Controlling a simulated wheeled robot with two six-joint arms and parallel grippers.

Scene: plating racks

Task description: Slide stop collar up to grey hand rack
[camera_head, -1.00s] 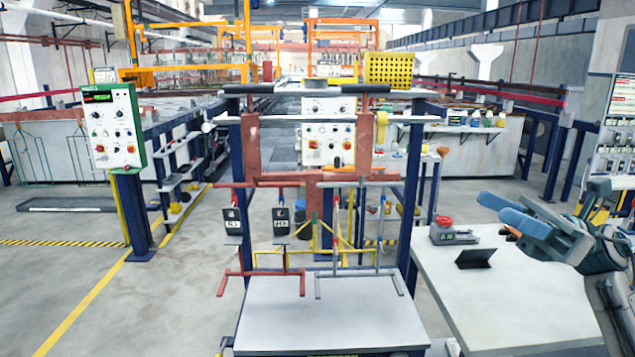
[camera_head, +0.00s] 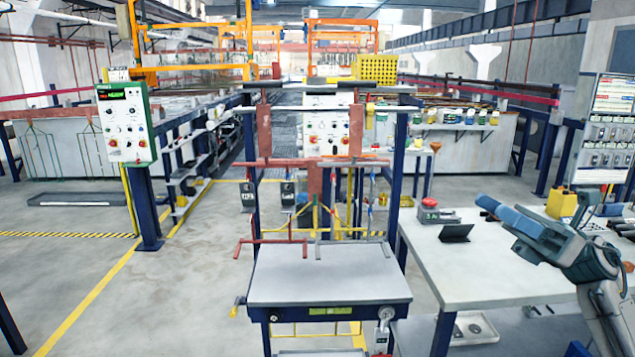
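The grey hand rack (camera_head: 352,241) hangs on the right side of the blue-post stand, above a grey-topped cart. A red rack (camera_head: 272,241) hangs beside it on the left. Small coloured fittings sit on the upright rods at the right, but they are too small to tell which is the stop collar. My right gripper (camera_head: 496,207), with blue fingers, is at the right over the white table, well away from the racks. The gap between its fingers is not clear. My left gripper is not in view.
The grey-topped cart (camera_head: 328,275) stands below the racks. The white table (camera_head: 470,265) at right holds a red-topped device (camera_head: 430,207), a black stand (camera_head: 456,233) and a yellow container (camera_head: 561,203). A green control panel (camera_head: 125,124) stands at left. The floor left of the cart is clear.

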